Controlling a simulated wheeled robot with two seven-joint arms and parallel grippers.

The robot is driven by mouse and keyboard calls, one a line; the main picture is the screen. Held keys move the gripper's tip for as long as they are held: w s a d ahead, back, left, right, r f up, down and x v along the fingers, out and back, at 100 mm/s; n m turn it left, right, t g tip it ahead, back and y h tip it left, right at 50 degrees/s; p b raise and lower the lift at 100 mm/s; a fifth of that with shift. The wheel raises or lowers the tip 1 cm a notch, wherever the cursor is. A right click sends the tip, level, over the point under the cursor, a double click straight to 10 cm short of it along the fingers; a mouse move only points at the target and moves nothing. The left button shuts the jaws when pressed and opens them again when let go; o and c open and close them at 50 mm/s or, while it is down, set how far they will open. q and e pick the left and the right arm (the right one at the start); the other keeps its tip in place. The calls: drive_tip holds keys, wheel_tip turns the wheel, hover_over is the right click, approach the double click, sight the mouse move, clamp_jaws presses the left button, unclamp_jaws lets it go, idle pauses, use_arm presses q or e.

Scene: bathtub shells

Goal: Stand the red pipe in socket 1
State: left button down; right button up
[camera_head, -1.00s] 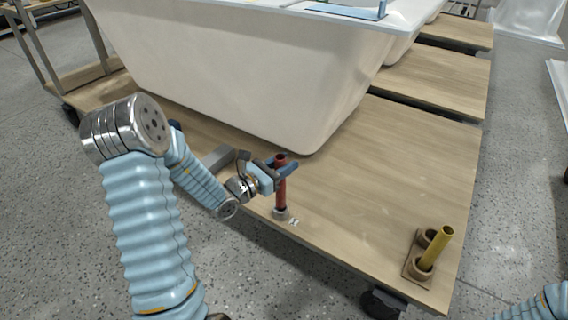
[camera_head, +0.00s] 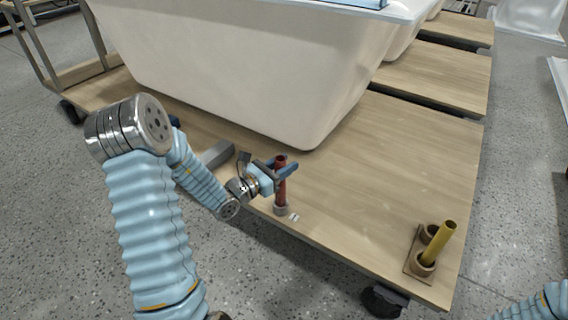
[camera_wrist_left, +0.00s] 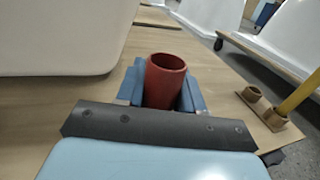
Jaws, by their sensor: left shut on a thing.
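The red pipe (camera_head: 281,191) stands about upright near the front edge of the wooden platform. Its lower end is at a round brown collar (camera_head: 281,210) with a small white label beside it. My left gripper (camera_head: 284,170) is shut on the pipe near its top. In the left wrist view the open top of the red pipe (camera_wrist_left: 166,66) shows between the blue fingers. The two-socket block (camera_head: 416,268) lies at the platform's right front. A tilted yellow pipe (camera_head: 437,246) stands in its nearer socket; its farther socket (camera_head: 432,233) looks empty. My right gripper is out of view.
A large white bathtub shell (camera_head: 240,70) stands close behind the left gripper. The wooden platform (camera_head: 385,185) is bare between the red pipe and the two-socket block. Its front edge drops to the speckled floor, with a caster (camera_head: 382,301) below.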

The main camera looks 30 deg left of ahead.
use_arm(q)
drive_tip(key=shift+f, duration=0.85)
drive_tip(key=c, duration=0.6)
unclamp_jaws()
drive_tip(key=p+v, duration=0.1)
drive_tip(key=v, duration=1.3)
drive_tip(key=shift+w, duration=0.1)
